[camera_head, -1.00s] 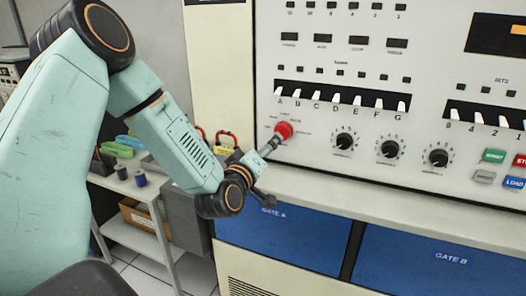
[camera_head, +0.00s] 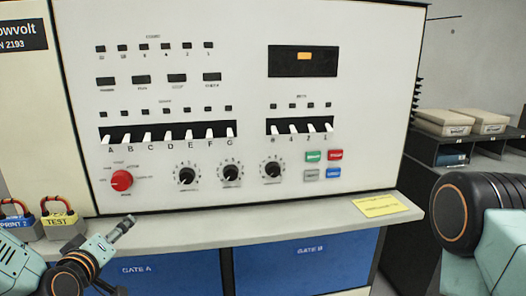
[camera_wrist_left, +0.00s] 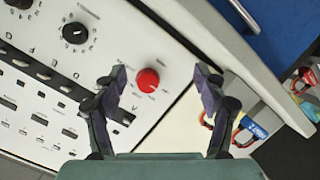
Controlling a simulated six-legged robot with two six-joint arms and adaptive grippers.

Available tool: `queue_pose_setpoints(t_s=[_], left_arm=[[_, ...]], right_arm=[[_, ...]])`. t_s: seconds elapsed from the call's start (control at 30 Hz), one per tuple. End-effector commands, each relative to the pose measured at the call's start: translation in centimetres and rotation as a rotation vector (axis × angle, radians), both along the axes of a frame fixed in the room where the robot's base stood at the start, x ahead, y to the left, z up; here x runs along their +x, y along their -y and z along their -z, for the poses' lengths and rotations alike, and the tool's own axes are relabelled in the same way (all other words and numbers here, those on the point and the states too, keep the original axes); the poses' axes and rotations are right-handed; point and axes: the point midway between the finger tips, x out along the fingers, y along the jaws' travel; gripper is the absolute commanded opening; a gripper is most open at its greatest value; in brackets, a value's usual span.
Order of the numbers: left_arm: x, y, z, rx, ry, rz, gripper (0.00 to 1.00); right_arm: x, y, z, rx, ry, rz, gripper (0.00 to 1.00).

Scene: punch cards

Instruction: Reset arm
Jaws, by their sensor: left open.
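My left gripper (camera_head: 122,229) is at the lower left of the head view, below and apart from the red knob (camera_head: 121,180) on the panel. In the left wrist view my left gripper (camera_wrist_left: 162,70) is open, with its two dark fingers spread and nothing between the tips. The red knob (camera_wrist_left: 148,80) shows beyond the fingers there. My right arm (camera_head: 470,225) shows as a black and teal joint at the right edge of the head view, and its gripper is out of view.
The cream panel (camera_head: 240,75) carries switches, dials and coloured buttons. A ledge (camera_head: 290,228) juts out below it, bearing a yellow note (camera_head: 380,205). Padlocked items, including a yellow TEST lock (camera_head: 58,219), stand at the left. A dark shelf (camera_head: 455,150) with boxes is at the right.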

Motion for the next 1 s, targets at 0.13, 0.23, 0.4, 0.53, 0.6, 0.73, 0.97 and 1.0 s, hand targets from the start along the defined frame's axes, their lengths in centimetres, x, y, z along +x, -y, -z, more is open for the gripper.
queue_pose_setpoints(t_s=[0.13, 0.23, 0.4, 0.53, 0.6, 0.73, 0.97, 1.0], left_arm=[[-3.9, 4.4, 9.1, 0.072, -0.287, 0.139, 0.72], [-7.3, 6.6, 14.5, 0.114, -0.456, 0.223, 0.72], [-14.4, 9.6, 22.7, 0.178, -0.729, 0.360, 0.72], [-20.8, 11.2, 28.2, 0.225, -0.932, 0.462, 0.72], [-24.5, 11.9, 30.8, 0.249, -1.036, 0.517, 0.72], [-30.6, 12.6, 34.8, 0.291, -1.190, 0.602, 0.72], [-35.6, 13.1, 38.1, 0.327, -1.300, 0.683, 0.72], [-35.8, 13.1, 38.2, 0.324, -1.305, 0.685, 0.72]], right_arm=[[0.0, 0.0, 1.9, 0.000, 0.000, 0.000, 0.00], [0.0, 0.0, 3.0, 0.000, -0.001, 0.000, 0.00], [0.0, 0.0, 5.0, 0.000, 0.000, 0.000, 0.00], [0.0, 0.0, 6.7, 0.000, 0.000, 0.000, 0.00], [0.0, 0.0, 7.7, 0.000, 0.000, 0.000, 0.00], [0.0, 0.0, 9.4, 0.000, 0.000, 0.000, 0.00], [0.0, 0.0, 11.0, 0.000, -0.001, 0.000, 0.00], [0.0, 0.0, 11.0, 0.000, 0.000, 0.000, 0.00]])
